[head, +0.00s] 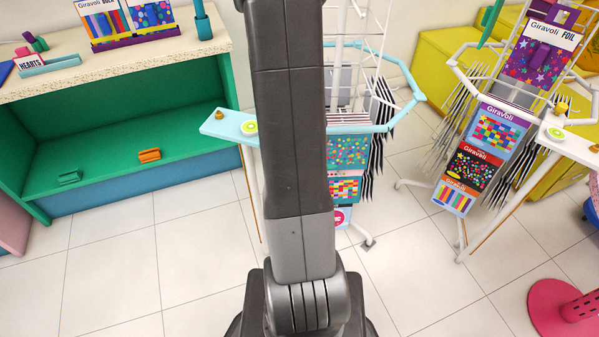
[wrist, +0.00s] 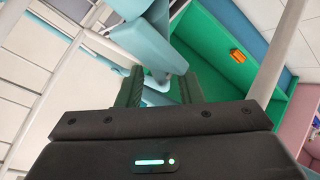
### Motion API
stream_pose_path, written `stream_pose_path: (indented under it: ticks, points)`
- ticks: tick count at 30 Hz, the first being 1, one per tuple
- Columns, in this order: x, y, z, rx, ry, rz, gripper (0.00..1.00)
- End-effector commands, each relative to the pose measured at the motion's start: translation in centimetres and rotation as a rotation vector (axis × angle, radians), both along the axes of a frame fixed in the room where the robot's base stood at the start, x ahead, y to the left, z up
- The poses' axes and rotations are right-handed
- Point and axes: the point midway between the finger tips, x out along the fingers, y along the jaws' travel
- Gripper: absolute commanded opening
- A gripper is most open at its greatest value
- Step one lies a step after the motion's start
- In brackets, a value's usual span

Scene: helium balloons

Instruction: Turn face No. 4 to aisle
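A light blue display rack shows behind my arm, with a light blue rail (head: 405,108) around its wire frame and card packs (head: 349,151) hanging on it. A light blue tab (head: 222,126) with a round green-yellow disc (head: 249,128) sticks out at its left. No face number is readable. My gripper (wrist: 161,76) is hidden behind my arm in the head view. In the wrist view its two dark fingers are apart, and light blue parts (wrist: 168,58) lie at and between the fingertips. I cannot tell whether the fingers touch them.
A white rack of Giravoli packs (head: 490,145) stands at the right, with a pink round base (head: 568,305) in front. A green-lined shelf unit (head: 110,120) stands at the left, holding an orange item (head: 149,155). Tiled floor (head: 120,275) is clear at front left.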

Motion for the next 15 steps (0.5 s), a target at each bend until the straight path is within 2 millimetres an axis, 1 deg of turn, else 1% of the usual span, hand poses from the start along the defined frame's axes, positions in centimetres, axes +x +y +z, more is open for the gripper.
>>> stream_pose_path:
  ticks: [10,15]
  points:
    - [0.16,0.13,0.30,0.003,-0.007,0.002,0.41]
    - [-0.62,-0.19,1.01,0.003,-0.008,0.002,0.41]
